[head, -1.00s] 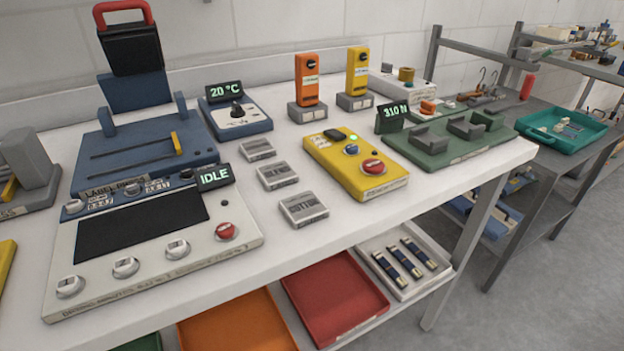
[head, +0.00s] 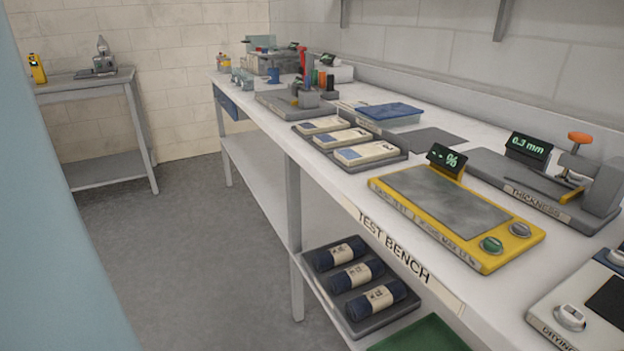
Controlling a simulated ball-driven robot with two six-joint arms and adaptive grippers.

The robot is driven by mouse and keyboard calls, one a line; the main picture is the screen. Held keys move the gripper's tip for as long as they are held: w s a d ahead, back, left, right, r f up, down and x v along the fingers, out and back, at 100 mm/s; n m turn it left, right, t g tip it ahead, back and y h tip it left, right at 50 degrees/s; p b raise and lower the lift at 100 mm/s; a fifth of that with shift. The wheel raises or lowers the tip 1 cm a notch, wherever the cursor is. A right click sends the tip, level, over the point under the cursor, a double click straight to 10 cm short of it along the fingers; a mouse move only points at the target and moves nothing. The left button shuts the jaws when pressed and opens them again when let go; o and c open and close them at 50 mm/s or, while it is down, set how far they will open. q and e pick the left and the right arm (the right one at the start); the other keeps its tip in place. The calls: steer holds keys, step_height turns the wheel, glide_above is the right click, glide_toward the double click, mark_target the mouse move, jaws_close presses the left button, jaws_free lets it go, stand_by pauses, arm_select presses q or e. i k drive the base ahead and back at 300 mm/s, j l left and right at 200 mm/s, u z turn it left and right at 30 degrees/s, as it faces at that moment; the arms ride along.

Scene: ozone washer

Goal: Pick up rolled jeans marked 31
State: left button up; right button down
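Three dark blue rolled jeans with pale paper bands lie side by side on a dark tray (head: 388,326) on the lower shelf under the test bench. The far roll (head: 323,260), the middle roll (head: 338,283) and the near roll (head: 361,307) each carry a dark mark on the band. The marks are too small to read with certainty, so I cannot tell which is 31. Neither of my grippers is in view.
The bench top (head: 460,150) above the rolls holds a yellow-edged test plate (head: 445,200), a thickness gauge (head: 530,185) and a tray of pale packs (head: 350,135). A green tray (head: 420,337) is beside the jeans tray. The floor (head: 200,250) at left is clear. A pale blue surface fills the left edge.

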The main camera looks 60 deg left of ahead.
mark_target(333, 257)
steer(key=u, duration=1.6)
steer(key=i+j+z, duration=0.2)
steer(key=z, duration=0.25)
steer(key=i+j+z, duration=0.15)
steer(key=j+z, duration=0.3)
steer(key=i+j+z, duration=0.1)
steer(key=j, duration=0.35)
steer(key=i+j, duration=0.15)
steer(key=j, duration=0.35)
steer(key=i+j+z, duration=0.15)
steer(key=j, duration=0.35)
steer(key=i+j+z, duration=0.1)
steer(key=j, duration=0.35)
steer(key=i+j+z, duration=0.1)
steer(key=j, duration=0.4)
steer(key=i+j, duration=0.1)
steer(key=j, duration=1.05)
steer(key=i, duration=0.05)
